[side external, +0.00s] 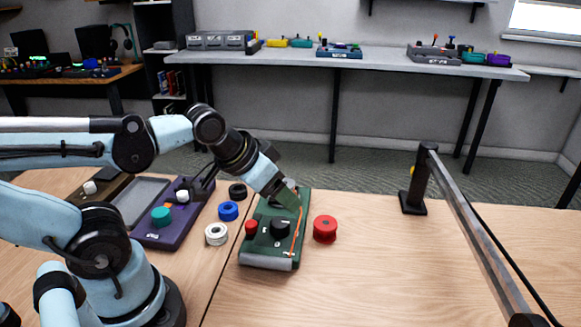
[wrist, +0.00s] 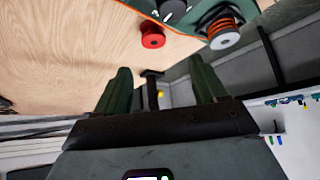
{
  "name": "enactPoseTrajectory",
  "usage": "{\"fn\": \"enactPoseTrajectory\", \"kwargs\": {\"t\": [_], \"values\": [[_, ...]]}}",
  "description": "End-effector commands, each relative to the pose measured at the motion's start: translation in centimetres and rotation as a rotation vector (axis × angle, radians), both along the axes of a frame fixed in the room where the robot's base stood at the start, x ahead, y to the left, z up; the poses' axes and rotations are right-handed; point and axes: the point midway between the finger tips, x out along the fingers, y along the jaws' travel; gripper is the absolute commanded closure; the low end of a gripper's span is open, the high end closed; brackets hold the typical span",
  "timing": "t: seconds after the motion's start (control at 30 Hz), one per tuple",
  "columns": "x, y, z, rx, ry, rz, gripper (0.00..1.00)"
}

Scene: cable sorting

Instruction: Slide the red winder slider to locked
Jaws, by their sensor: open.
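A green winder unit (side external: 262,256) stands on the wooden table, with a red knob-like part (side external: 251,227) at its left, a black knob (side external: 280,228) and an orange cable (side external: 298,228) along its right side. I cannot tell whether the red part is the slider or what its setting is. My gripper (side external: 292,198) is over the unit's far right end, and its contact with it is unclear. In the wrist view, my gripper's two green fingers (wrist: 161,82) are apart with nothing held between them. The unit's edge (wrist: 196,33) shows at the top of that view.
A red spool (side external: 325,229) stands right of the unit; it also seems to show in the wrist view (wrist: 152,37). Blue (side external: 228,211), white (side external: 216,234) and black (side external: 237,192) spools stand left, near a purple device (side external: 180,236).

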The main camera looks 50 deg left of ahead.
Motion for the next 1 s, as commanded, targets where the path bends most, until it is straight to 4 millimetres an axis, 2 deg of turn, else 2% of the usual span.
{"fn": "enactPoseTrajectory", "kwargs": {"t": [0.4, 0.5, 0.53, 0.67, 0.83, 1.0], "values": [[0.0, 0.0, 0.0, 0.000, 0.000, 0.000, 0.29], [0.0, 0.2, 0.0, 0.002, 0.013, 0.004, 0.44], [0.0, 0.3, 0.1, 0.003, 0.027, 0.008, 0.46], [-0.4, 1.8, 0.4, 0.009, 0.163, 0.041, 0.46], [-1.7, 4.2, 1.3, -0.002, 0.412, 0.086, 0.46], [-2.7, 5.6, 2.1, -0.028, 0.579, 0.108, 0.46]]}}
